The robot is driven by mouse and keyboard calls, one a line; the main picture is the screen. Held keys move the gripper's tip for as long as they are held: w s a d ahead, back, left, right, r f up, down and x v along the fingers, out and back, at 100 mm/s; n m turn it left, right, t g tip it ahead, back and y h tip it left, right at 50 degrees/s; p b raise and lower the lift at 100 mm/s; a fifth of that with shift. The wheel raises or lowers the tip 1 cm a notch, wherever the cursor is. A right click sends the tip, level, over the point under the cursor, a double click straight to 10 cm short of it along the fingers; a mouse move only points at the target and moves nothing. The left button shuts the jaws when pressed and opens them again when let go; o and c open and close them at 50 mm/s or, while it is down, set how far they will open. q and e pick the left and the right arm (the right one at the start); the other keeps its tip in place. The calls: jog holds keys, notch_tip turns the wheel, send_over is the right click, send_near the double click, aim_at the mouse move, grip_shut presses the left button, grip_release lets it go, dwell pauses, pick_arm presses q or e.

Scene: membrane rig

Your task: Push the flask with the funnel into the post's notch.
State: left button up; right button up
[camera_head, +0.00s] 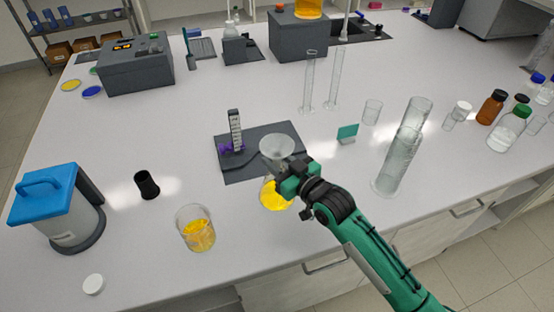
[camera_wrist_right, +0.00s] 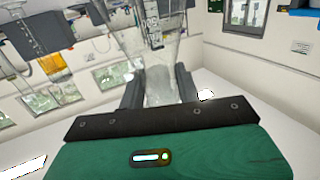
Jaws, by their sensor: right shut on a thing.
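The flask (camera_head: 273,197) holds yellow liquid and stands at the front edge of a dark mat (camera_head: 228,174). A clear funnel (camera_head: 276,148) sits in its top. My right gripper (camera_head: 289,184) is shut on the flask's neck from the right. In the right wrist view the dark fingers of my right gripper (camera_wrist_right: 158,88) stand on both sides of clear glass, with the funnel (camera_wrist_right: 135,30) above. The post (camera_head: 235,130), grey with scale marks and a purple clamp at its foot, stands on the mat behind and left of the flask, apart from it. I cannot make out its notch. My left gripper is not in view.
A beaker of yellow liquid (camera_head: 196,229) and a black cup (camera_head: 147,185) stand to the left. A teal card (camera_head: 347,133) and a tall cylinder (camera_head: 398,150) stand to the right. The mat between flask and post looks clear.

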jog(key=shift+w+a+b, duration=0.25)
jog(key=shift+w, duration=0.7)
jog(key=shift+w+a+b, duration=0.3)
jog(key=shift+w, duration=0.7)
jog(key=shift+w+a+b, duration=0.25)
jog(key=shift+w, duration=0.7)
jog(key=shift+w, duration=0.1)
jog(key=w, duration=0.2)
jog(key=w+a+b, duration=0.1)
jog(key=w+b, duration=0.1)
jog(key=w, duration=0.1)
jog(key=shift+w+a, duration=0.25)
jog(key=shift+w, duration=0.3)
jog(key=o, duration=1.3)
